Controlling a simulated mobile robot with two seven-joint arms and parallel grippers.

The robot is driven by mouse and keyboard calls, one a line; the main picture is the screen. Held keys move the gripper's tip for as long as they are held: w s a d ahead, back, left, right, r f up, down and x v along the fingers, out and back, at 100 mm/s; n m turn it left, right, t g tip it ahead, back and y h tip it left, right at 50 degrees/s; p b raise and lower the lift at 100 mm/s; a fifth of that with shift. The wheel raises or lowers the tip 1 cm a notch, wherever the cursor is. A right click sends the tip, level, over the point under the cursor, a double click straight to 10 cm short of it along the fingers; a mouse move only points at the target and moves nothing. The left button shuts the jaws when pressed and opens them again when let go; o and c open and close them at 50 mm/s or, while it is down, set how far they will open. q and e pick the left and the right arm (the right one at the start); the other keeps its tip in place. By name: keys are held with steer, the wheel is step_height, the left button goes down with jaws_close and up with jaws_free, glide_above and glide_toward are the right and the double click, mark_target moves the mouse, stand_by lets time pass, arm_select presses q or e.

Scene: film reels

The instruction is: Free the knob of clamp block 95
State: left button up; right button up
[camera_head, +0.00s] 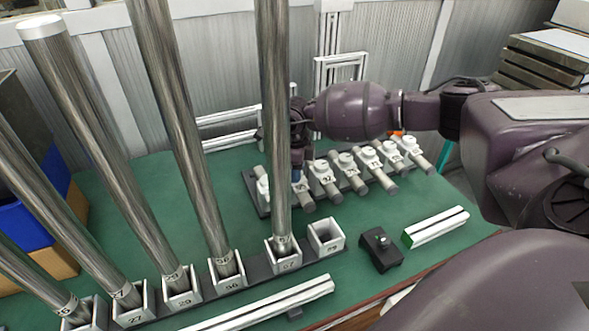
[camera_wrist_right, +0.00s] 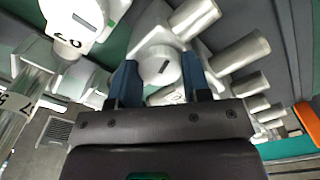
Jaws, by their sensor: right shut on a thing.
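Several clamp blocks stand in a row on the green table, each with a pale knob and a grey cylinder; one (camera_head: 326,178) reads like 92. My right gripper (camera_head: 297,172) is down at the left part of this row, partly behind a tall steel tube. My left gripper is out of view.
Tall steel tubes (camera_head: 277,110) stand tilted in numbered white sockets on a dark rail, close in front of the row. One socket (camera_head: 326,236) is empty. A black block with a small knob (camera_head: 381,250) and a white bar (camera_head: 436,226) lie at right.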

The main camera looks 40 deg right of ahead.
steer(key=n+b, duration=0.1)
steer(key=n, duration=0.5)
steer(key=shift+f+n, duration=0.1)
steer(key=shift+n, duration=0.2)
steer(key=n+b, duration=0.1)
steer(key=n, duration=0.1)
steer(key=shift+n, duration=0.3)
steer(key=n+b, duration=0.1)
steer(key=n, duration=0.2)
steer(key=shift+n, duration=0.9)
